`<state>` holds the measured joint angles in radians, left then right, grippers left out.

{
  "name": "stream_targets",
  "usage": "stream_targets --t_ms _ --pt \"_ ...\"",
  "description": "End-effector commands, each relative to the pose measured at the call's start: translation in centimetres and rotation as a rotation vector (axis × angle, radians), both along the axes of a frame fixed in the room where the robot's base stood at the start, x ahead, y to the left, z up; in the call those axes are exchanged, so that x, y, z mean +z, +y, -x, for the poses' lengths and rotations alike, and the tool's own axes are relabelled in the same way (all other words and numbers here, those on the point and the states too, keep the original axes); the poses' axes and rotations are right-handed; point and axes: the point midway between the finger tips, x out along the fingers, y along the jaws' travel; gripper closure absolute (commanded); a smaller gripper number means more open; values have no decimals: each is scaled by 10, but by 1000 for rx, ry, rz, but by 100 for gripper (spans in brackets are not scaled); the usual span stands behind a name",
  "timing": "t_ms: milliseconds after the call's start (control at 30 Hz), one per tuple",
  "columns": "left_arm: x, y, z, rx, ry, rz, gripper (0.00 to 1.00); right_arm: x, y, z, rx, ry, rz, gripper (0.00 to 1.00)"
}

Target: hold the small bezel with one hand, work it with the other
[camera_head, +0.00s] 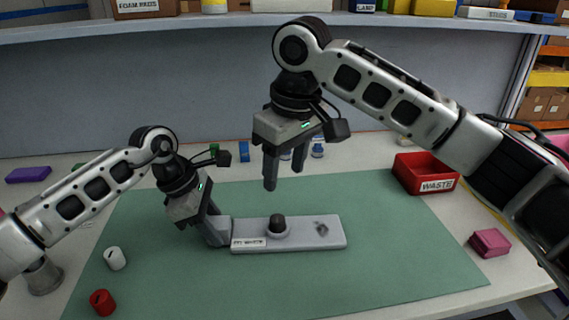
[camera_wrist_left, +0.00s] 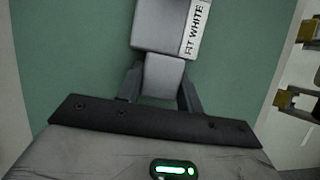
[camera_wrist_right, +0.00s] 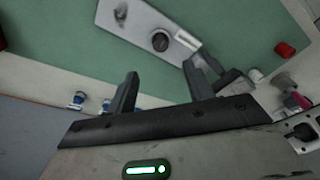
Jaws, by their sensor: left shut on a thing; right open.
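The small bezel is a light grey plate (camera_head: 305,238) lying level or nearly so over the green mat. A black knob (camera_head: 277,223) stands near its middle, and a small dark fitting (camera_head: 321,228) shows to its right. A label reading "FIT WHITE" (camera_wrist_left: 194,27) is on its left part. My left gripper (camera_head: 221,236) is shut on the bezel's left end. My right gripper (camera_head: 284,179) is open and empty, above and behind the bezel. The right wrist view also shows the black knob (camera_wrist_right: 160,42). A white knob (camera_head: 115,258) and a red knob (camera_head: 102,302) stand at the left.
A red WASTE bin (camera_head: 425,177) stands at the back right, with a pink block (camera_head: 490,242) in front of it. A purple block (camera_head: 28,174) lies at the far left. Small blue-and-white items (camera_head: 318,149) stand along the back. The mat (camera_head: 400,270) is clear at the right.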

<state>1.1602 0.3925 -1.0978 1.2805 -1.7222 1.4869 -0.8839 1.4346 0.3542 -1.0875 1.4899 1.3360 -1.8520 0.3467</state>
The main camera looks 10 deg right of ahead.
Motion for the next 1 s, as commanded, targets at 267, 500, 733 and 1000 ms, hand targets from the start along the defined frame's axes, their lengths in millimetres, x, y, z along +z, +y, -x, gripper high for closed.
stream_targets --t_ms 267,500,733,1000 --pt "1 0 0 -1 -1 2 100 -48 4 -5 0 5 0 48" --pt "1 0 0 -1 -1 2 100 -89 8 -10 -1 2 -1 48" --pt "1 0 0 -1 -1 2 100 -110 11 -12 -1 2 -2 48" --pt "1 0 0 -1 -1 2 100 -114 11 -13 0 0 -4 48"
